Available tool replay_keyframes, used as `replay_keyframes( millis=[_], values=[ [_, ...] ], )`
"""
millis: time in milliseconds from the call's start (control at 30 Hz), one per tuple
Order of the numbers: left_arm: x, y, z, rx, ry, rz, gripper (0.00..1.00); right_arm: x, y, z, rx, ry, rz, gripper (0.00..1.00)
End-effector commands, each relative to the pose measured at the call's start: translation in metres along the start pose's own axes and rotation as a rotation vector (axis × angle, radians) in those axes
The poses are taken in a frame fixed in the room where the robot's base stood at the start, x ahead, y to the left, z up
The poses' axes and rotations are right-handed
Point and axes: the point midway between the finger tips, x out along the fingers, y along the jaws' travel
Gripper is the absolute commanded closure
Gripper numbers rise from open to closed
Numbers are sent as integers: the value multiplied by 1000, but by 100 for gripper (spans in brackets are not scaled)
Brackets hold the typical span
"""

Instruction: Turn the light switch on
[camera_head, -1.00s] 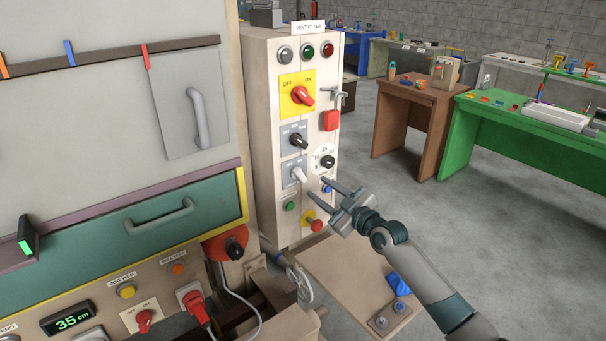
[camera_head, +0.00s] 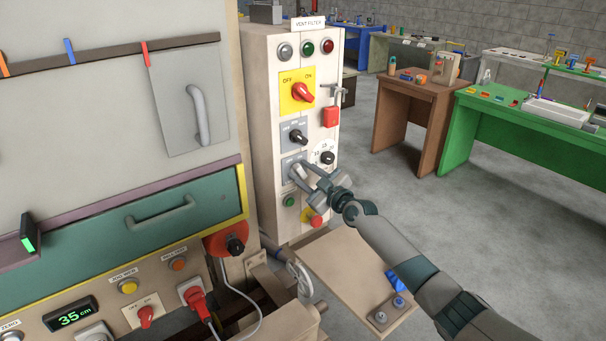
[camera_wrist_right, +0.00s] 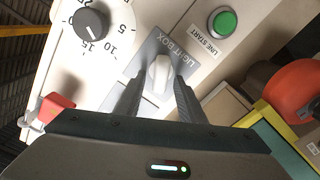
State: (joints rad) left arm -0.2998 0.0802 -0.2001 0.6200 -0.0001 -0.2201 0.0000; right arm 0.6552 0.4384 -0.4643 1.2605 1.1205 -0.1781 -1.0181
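The light box switch is a white knob (camera_wrist_right: 158,75) on a grey plate (camera_wrist_right: 184,62) labelled "LIGHT BOX", seen in the right wrist view. In the head view the same plate (camera_head: 287,162) is on the front of the pale cabinet, with the knob partly hidden by my fingers. My right gripper (camera_head: 305,172) is at this knob. In the right wrist view its two fingers (camera_wrist_right: 158,88) stand one on each side of the knob, with narrow gaps that suggest it is not clamped. My left gripper is not in view.
Above are a red OFF/ON switch (camera_head: 303,92) and a black knob (camera_head: 297,136). A wooden shelf (camera_head: 345,262) lies below my right arm.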

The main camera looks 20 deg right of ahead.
Motion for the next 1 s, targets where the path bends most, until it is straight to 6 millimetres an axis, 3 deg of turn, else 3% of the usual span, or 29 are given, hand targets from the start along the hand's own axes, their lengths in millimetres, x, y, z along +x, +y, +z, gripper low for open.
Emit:
replay_keyframes(
  millis=[67,200,667,1000],
  values=[
    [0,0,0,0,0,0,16,0,0,0,0,0,0,66],
    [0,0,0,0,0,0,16,0,0,0,0,0,0,100],
    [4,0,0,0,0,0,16,0,0,1,47,0,-1,100],
    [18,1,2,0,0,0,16,0,1,2,246,1,0,100]
  ],
)
